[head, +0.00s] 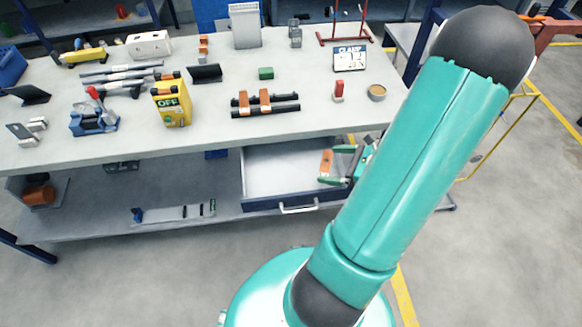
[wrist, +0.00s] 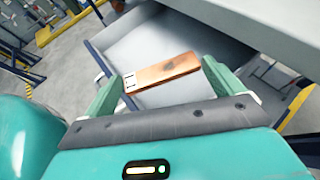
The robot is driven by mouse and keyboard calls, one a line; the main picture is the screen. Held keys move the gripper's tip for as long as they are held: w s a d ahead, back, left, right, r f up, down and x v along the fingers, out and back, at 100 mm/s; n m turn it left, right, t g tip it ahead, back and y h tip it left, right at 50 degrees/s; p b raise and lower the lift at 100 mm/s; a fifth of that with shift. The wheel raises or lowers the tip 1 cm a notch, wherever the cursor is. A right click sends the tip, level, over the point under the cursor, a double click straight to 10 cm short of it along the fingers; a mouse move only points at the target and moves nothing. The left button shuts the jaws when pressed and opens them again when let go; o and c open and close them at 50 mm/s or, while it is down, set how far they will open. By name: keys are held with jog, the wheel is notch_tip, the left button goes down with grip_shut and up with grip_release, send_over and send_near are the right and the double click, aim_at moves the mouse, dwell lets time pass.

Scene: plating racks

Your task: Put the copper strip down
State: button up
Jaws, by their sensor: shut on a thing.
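The copper strip (wrist: 165,70) is a flat orange bar with a dark spot near its middle and a pale marked end. My gripper (wrist: 168,88) is shut on it, with a green finger at either end side of the strip. In the head view the strip (head: 326,163) shows between the green fingers of my gripper (head: 338,165), at the right part of the open drawer (head: 285,170). The drawer is pale inside and empty where it shows. I cannot tell whether the strip touches the drawer floor. My arm hides the drawer's right end.
A lower shelf (head: 100,205) lies left of the drawer.

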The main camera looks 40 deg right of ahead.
send_over(289, 169)
jog(key=s+d, duration=0.1)
jog(key=s, duration=0.2)
notch_tip(289, 169, down, 5)
jog(key=shift+d+f, duration=0.1)
jog(key=shift+f+x, duration=0.15)
jog(key=shift+x, duration=0.9)
jog(key=shift+f+x, duration=0.2)
jog(key=shift+x, duration=0.8)
jog(key=shift+s+f, duration=0.15)
jog(key=o, duration=0.9)
jog(key=shift+d, duration=0.1)
jog(key=shift+c, duration=0.2)
